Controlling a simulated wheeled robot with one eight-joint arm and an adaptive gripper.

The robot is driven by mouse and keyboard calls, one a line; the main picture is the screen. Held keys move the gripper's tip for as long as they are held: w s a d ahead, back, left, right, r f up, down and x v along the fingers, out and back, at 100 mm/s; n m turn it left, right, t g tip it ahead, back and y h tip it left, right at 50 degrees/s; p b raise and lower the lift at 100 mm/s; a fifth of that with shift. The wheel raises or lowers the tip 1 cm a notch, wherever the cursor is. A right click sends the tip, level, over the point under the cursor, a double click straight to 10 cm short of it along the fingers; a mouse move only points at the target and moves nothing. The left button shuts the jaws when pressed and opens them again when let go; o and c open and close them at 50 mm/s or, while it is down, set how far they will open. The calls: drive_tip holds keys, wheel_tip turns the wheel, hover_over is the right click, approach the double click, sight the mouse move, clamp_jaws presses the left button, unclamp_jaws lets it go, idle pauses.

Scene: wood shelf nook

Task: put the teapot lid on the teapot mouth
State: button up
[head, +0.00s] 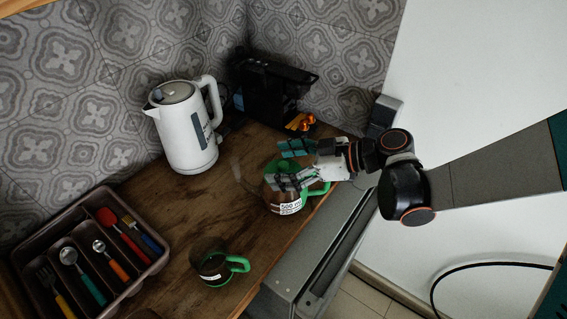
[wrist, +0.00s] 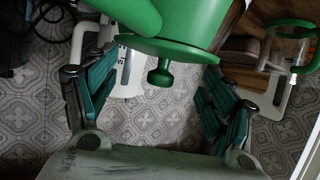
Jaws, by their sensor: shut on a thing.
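The teapot (head: 284,209), clear with green parts and a white volume label, stands near the counter's right edge. In the head view my gripper (head: 291,165) is over its top. The green lid (head: 285,167) is between the fingers, partly hidden by them. In the wrist view the lid (wrist: 168,50) is a flat green disc with a knob (wrist: 160,72) pointing toward my palm. My gripper (wrist: 160,80) is shut on the lid, a teal finger at each side. Green teapot parts (wrist: 197,20) show directly beyond the disc. I cannot tell whether the lid touches the mouth.
A small cup with a green handle (head: 212,268) stands nearer the front. A white kettle (head: 185,128) and a black machine (head: 272,90) stand at the back. A cutlery tray (head: 152,268) is at the left. The wooden counter (head: 180,205) is clear in the middle.

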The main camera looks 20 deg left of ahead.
drive_tip(key=o, duration=1)
drive_tip(key=shift+c, duration=0.2)
drive_tip(key=shift+r, duration=0.15)
drive_tip(key=shift+r+p, duration=0.2)
drive_tip(key=shift+p, duration=0.15)
drive_tip(key=p+v, duration=0.3)
drive_tip(key=v, duration=0.9)
drive_tip(key=shift+r, duration=0.25)
